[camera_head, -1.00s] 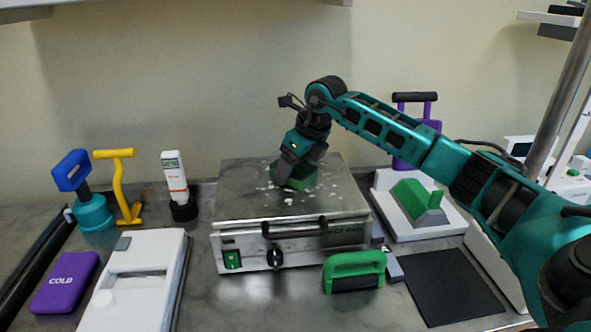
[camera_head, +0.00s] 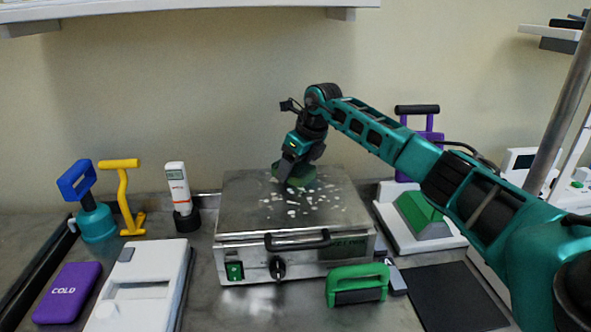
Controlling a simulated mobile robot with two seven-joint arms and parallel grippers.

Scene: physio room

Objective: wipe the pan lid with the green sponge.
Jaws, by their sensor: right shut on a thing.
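The lid is the flat grey metal top (camera_head: 245,205) of a box-shaped appliance with a black front handle. Several white specks (camera_head: 292,205) are scattered over its middle and right part. My right gripper (camera_head: 288,178) reaches in from the right and is shut on the green sponge (camera_head: 305,175). The sponge is at the rear middle of the lid and looks to be on its surface, partly hidden by the gripper. My left gripper is not in view.
A green-handled block (camera_head: 357,284) stands in front of the appliance. A white unit with a green wedge (camera_head: 420,215) is at right, beside a dark mat (camera_head: 455,297). At left are a purple cold pack (camera_head: 67,292), white box (camera_head: 140,285), yellow-handled tool (camera_head: 123,195) and white tube (camera_head: 178,188).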

